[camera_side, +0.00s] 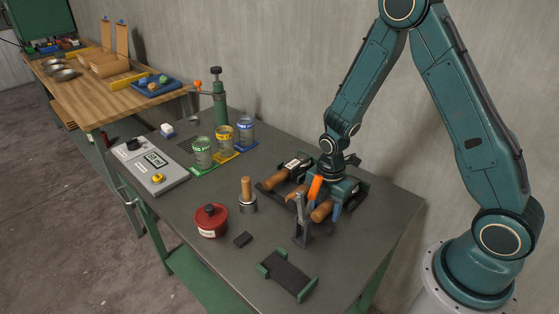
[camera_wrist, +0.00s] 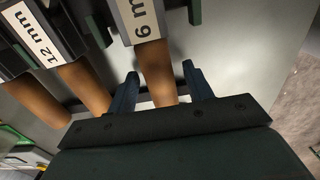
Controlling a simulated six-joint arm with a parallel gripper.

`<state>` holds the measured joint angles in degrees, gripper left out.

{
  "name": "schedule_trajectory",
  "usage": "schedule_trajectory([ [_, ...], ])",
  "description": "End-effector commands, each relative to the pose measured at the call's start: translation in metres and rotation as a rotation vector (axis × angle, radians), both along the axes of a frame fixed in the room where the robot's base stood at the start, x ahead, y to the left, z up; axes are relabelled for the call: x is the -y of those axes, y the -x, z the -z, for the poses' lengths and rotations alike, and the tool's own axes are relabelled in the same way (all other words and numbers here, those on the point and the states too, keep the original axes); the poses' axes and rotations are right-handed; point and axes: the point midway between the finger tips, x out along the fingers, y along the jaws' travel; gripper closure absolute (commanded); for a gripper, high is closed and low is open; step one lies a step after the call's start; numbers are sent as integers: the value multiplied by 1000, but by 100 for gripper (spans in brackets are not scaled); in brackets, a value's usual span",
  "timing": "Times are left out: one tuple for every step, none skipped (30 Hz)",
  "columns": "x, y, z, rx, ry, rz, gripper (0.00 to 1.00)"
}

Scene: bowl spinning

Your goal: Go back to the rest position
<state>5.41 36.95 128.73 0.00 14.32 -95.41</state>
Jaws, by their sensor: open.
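My gripper (camera_side: 340,200) is low over the tool rack at the right of the grey bench. In the wrist view its two blue fingers (camera_wrist: 160,75) are apart, one on each side of a wooden handle (camera_wrist: 156,72). The label by that handle seems to read 6 mm. In the side view my gripper partly hides the rack and handles (camera_side: 273,180).
An orange-topped grey stand (camera_side: 302,225) is close in front of my gripper. A wall is behind; the space above the bench is clear.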

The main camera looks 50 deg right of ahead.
Motion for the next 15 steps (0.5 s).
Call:
schedule_trajectory([
  [0, 0, 2, 0, 0, 0, 49],
  [0, 0, 3, 0, 0, 0, 49],
  [0, 0, 4, 0, 0, 0, 49],
  [0, 0, 4, 0, 0, 0, 49],
  [0, 0, 4, 0, 0, 0, 49],
  [0, 0, 4, 0, 0, 0, 49],
  [0, 0, 4, 0, 0, 0, 49],
  [0, 0, 4, 0, 0, 0, 49],
  [0, 0, 4, 0, 0, 0, 49],
  [0, 0, 4, 0, 0, 0, 49],
  [0, 0, 4, 0, 0, 0, 49],
  [0, 0, 4, 0, 0, 0, 49],
  [0, 0, 4, 0, 0, 0, 55],
  [0, 0, 4, 0, 0, 0, 61],
  [0, 0, 4, 0, 0, 0, 69],
])
